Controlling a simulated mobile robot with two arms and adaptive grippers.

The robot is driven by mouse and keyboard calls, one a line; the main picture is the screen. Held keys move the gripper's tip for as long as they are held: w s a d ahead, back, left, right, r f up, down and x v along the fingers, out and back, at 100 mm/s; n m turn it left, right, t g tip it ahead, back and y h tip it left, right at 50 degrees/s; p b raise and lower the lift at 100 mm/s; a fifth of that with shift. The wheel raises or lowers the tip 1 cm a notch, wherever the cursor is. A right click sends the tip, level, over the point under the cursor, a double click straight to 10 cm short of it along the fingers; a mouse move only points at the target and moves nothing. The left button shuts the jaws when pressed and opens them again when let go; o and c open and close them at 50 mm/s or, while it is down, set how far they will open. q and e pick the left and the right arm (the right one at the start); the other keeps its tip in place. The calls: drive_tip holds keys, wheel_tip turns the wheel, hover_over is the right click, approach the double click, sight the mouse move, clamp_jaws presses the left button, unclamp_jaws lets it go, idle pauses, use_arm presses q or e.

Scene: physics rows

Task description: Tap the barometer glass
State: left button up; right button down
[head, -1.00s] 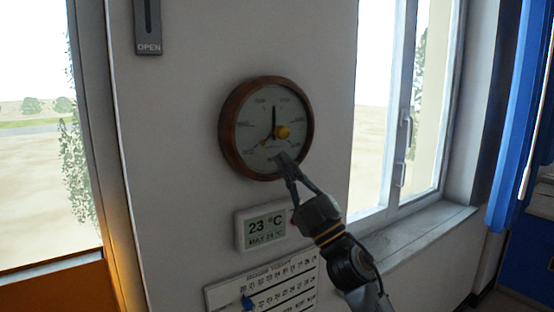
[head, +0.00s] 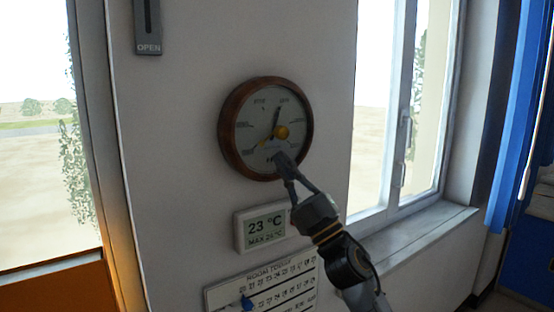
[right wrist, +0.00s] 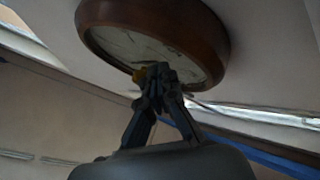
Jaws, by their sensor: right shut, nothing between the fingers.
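The round barometer (head: 250,121) hangs on the pale wall, with a brown wooden rim, a light face, dark hands and a yellow knob (head: 282,132) right of its centre. In the right wrist view the barometer's wooden rim (right wrist: 215,30) fills the top. My right gripper (head: 281,157) is shut and empty, its fingertips in front of the lower part of the glass. In the right wrist view the fingertips (right wrist: 158,75) overlap the lower face; whether they touch the glass I cannot tell. My left gripper is out of view.
A window with a sill (head: 425,225) lies right, and an "OPEN" panel (head: 148,25) is at the upper left.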

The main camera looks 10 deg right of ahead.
drive_tip(key=shift+s, duration=0.1)
drive_tip(key=shift+s+d+p, duration=0.25)
drive_tip(key=shift+s+p, duration=0.05)
drive_tip(key=shift+s, duration=0.3)
drive_tip(key=s, duration=0.1)
drive_tip(key=s+d+p, duration=0.1)
drive_tip(key=s, duration=0.2)
drive_tip(key=shift+s+d, duration=0.35)
idle(0.5)
